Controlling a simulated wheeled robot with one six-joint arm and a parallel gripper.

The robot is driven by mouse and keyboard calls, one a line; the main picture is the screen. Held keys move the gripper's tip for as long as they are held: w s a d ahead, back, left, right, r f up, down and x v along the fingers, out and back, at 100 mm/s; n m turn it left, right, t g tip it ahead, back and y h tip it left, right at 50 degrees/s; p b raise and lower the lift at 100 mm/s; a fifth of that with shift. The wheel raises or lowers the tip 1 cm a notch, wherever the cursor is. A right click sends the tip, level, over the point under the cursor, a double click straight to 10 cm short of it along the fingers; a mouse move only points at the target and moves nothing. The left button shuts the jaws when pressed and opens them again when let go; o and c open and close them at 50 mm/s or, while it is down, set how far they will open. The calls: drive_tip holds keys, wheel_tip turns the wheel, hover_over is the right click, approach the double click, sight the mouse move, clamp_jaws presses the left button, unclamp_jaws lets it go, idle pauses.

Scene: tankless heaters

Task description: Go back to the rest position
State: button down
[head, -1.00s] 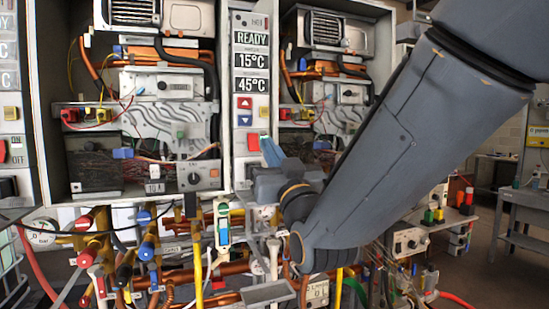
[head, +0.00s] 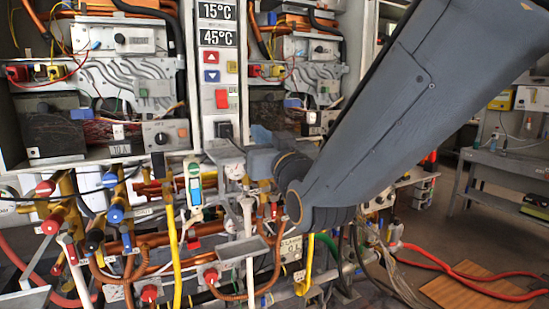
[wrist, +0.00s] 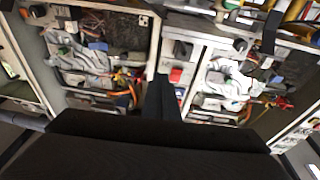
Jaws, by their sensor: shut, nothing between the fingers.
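My gripper shows in the wrist view (wrist: 162,96) as dark fingers held together with nothing between them. In the head view my arm reaches in from the upper right, and its wrist end stands before the lower edge of the heater cabinets; the fingertips are hard to make out there. The fingers do not cover this switch in the head view.
Open heater cabinets stand left (head: 100,75) and right of the panel. Below are valves, copper pipes and a yellow pipe (head: 173,255), close under my arm. A grey bench (head: 505,165) and a wooden board (head: 470,288) are at the right, with open floor between.

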drive_tip(key=s+d+f+m+g+h, duration=0.1)
drive_tip(key=d+f+g+h, duration=0.25)
drive_tip(key=d+f, duration=0.65)
drive_tip(key=s+d+f+m+g+h, duration=0.1)
drive_tip(key=d+f+m+g+h, duration=0.3)
drive_tip(key=f, duration=0.9)
drive_tip(key=s+d+f+g, duration=0.5)
drive_tip(key=s, duration=0.3)
drive_tip(key=s+d+f+g+h, duration=0.1)
drive_tip(key=s+d+f+g, duration=0.3)
drive_tip(key=s+d+f, duration=0.2)
drive_tip(key=shift+s+d+f+g, duration=0.25)
drive_tip(key=shift+s+d+g, duration=0.1)
drive_tip(key=shift+s, duration=0.9)
